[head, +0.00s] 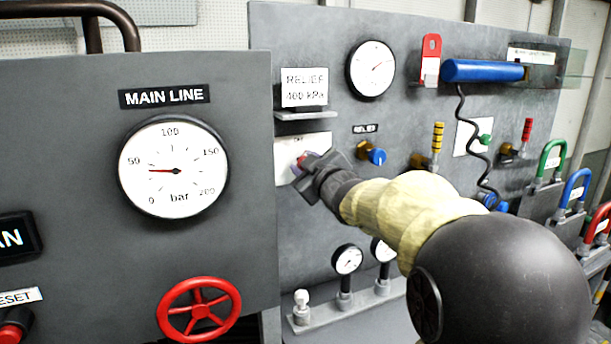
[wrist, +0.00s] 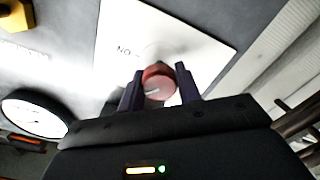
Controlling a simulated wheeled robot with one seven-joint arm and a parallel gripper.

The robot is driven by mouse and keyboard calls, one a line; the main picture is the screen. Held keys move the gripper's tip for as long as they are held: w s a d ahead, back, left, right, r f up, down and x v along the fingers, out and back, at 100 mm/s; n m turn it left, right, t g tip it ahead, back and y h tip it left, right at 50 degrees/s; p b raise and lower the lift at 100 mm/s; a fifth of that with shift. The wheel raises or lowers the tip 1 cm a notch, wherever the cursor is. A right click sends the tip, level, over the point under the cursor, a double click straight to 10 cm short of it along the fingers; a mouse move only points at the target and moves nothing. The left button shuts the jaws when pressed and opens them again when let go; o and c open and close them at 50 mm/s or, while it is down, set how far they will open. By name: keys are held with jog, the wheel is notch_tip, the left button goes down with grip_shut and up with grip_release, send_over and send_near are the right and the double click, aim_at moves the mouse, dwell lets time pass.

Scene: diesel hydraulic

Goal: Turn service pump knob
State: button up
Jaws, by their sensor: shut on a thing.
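The service pump knob is a small red round knob with a pale pointer mark, on a white plate (head: 288,150) on the grey panel. In the wrist view the red knob (wrist: 158,84) sits between the two dark fingers of my gripper (wrist: 159,92), and the word ON shows on the plate to its left. In the head view my gripper (head: 309,176) reaches the plate from the right and is shut on the knob (head: 301,161), which it partly hides. The rest of the plate's lettering is mostly hidden or too blurred to read.
A blue knob (head: 377,156) on a yellow-brown fitting is close to the right of my gripper. Small gauges (head: 347,259) stand below. The main line panel (head: 90,250) with a red handwheel (head: 199,310) stands nearer at left. A blue cylinder (head: 482,71) with a coiled cord is at upper right.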

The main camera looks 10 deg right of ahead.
jog(key=n+b, duration=0.1)
jog(key=n, duration=0.1)
jog(key=n+b, duration=0.2)
jog(key=shift+f+n, duration=0.2)
jog(key=shift+n, duration=0.1)
jog(key=shift+n+b, duration=0.9)
jog(key=shift+n, duration=1)
jog(key=o, duration=1)
jog(key=shift+r, duration=0.1)
jog(key=shift+s, duration=0.1)
jog(key=s+d+p, duration=0.3)
jog(key=s+p, duration=0.2)
jog(key=s, duration=1.1)
jog(key=shift+s+d, duration=0.15)
jog(key=shift+s, duration=0.25)
